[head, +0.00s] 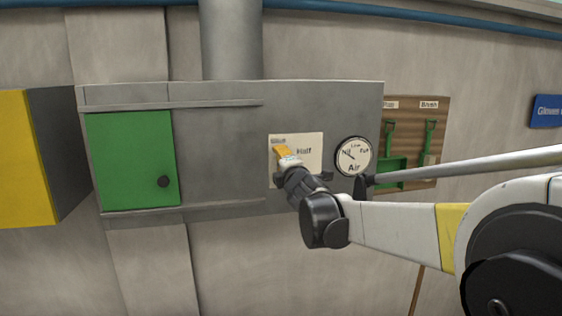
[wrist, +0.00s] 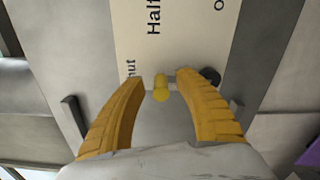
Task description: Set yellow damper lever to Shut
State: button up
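A cream damper plate (head: 311,149) on the grey duct box carries the word Half and a smaller label at its upper left. In the wrist view the plate (wrist: 190,40) shows Half and a label partly cut to "hut". The yellow lever end (wrist: 161,88) lies between the fingertips of my gripper (wrist: 160,79). The two orange-yellow fingers stand apart on either side of it; I cannot tell whether they press on it.
A round Air gauge (head: 354,156) sits right of the plate, its needle towards the Nil side. A green door (head: 131,160) is at left, with a yellow box (head: 25,160) beyond. A wooden board (head: 415,112) with green tools hangs at right.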

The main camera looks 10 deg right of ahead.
jog(key=shift+s, duration=0.1)
jog(key=s, duration=1.2)
jog(key=shift+f, duration=0.15)
jog(key=s+d+f+m+g+h+b, duration=0.1)
jog(key=s+d+f+m+g+b, duration=0.1)
jog(key=s+f+m+b, duration=0.5)
jog(key=s+d+f+m+g+h+b, duration=0.15)
jog(key=f+b, duration=0.35)
jog(key=f, duration=0.6)
jog(key=s+d+f+m+g+b, duration=0.15)
jog(key=s+f+m+b, duration=0.3)
jog(key=f, duration=0.45)
jog(key=s+a+f+m+g+b, duration=0.1)
jog(key=s+f+b, duration=0.3)
jog(key=f, duration=0.5)
jog(key=s+a+f+m+g+y+b, duration=0.1)
jog(key=s+a+f+m+g+b, duration=0.1)
jog(key=s+f, duration=0.5)
jog(key=s+a+f+m+g+y+b, duration=0.1)
jog(key=s+a+f+m+g+b, duration=0.1)
jog(key=s+f+b, duration=0.4)
notch_tip(320, 180, down, 5)
jog(key=shift+s+r+m+g+b, duration=0.2)
jog(key=shift+m+g+b, duration=0.3)
jog(key=shift+m+b, duration=0.55)
